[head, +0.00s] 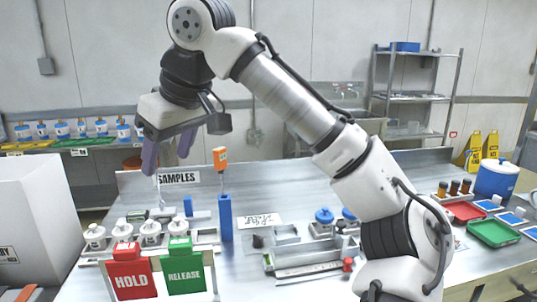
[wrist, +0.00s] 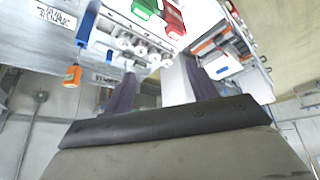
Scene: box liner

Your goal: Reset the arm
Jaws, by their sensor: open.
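My gripper (head: 168,150) is raised above the back left part of the metal bench (head: 250,262) in the head view, with its two purple-grey fingers pointing down. The fingers stand apart with nothing between them. In the wrist view my gripper (wrist: 158,92) shows its two fingers apart, with the bench upside down beyond. My arm arches from the lower right up to the top middle and down to the gripper. It hides part of the bench's right middle.
Below are red HOLD (head: 131,278) and green RELEASE (head: 183,275) signs, several white bottles and an orange-topped item (head: 220,158) above a blue post (head: 225,218). A white box (head: 35,225) stands left. Red (head: 462,211) and green (head: 493,233) trays lie right. Air around the gripper is clear.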

